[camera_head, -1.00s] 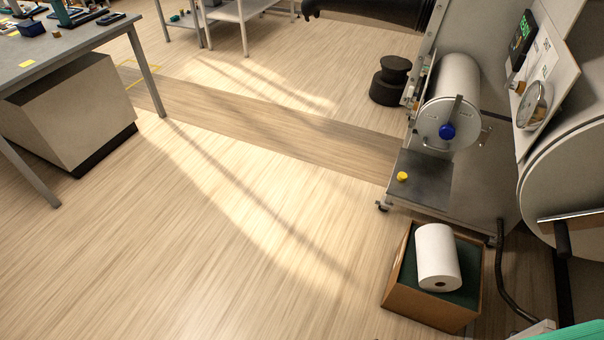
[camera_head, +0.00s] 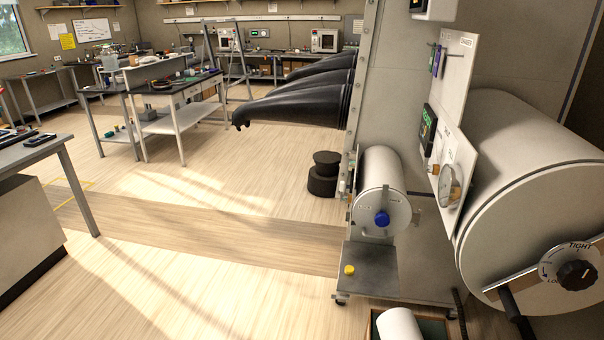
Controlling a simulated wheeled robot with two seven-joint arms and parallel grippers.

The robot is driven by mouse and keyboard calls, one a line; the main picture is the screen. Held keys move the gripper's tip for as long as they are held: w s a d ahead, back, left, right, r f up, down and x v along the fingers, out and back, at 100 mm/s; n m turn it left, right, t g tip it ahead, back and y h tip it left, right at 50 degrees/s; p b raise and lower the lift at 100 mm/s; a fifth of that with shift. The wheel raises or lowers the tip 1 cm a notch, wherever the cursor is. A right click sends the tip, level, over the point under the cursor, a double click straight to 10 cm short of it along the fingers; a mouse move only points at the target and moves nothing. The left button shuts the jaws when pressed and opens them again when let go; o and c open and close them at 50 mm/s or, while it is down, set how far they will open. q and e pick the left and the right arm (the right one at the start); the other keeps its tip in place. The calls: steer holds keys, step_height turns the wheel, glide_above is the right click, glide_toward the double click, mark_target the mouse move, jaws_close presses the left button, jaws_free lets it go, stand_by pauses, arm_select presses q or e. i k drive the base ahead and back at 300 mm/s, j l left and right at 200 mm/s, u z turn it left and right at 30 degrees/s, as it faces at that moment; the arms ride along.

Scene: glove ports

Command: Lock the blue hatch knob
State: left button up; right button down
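The blue hatch knob (camera_head: 382,219) sits at the centre of the round end of a small white cylinder hatch (camera_head: 381,180), on the side of the glove box at right of centre. Small marks show on the hatch face beside the knob, too small to read. Neither of my grippers shows in the head view, and nothing touches the knob.
A larger hatch with a black knob (camera_head: 577,275) marked TIGHT stands at the right. A grey shelf (camera_head: 370,268) with a yellow cap (camera_head: 349,270) lies below the blue knob. A box with a white roll (camera_head: 399,325) is on the floor.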

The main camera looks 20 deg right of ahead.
mark_target(383, 219)
steer(key=l+z, duration=0.1)
steer(key=z, duration=0.6)
steer(key=i+l+z, duration=0.1)
steer(key=z, duration=0.25)
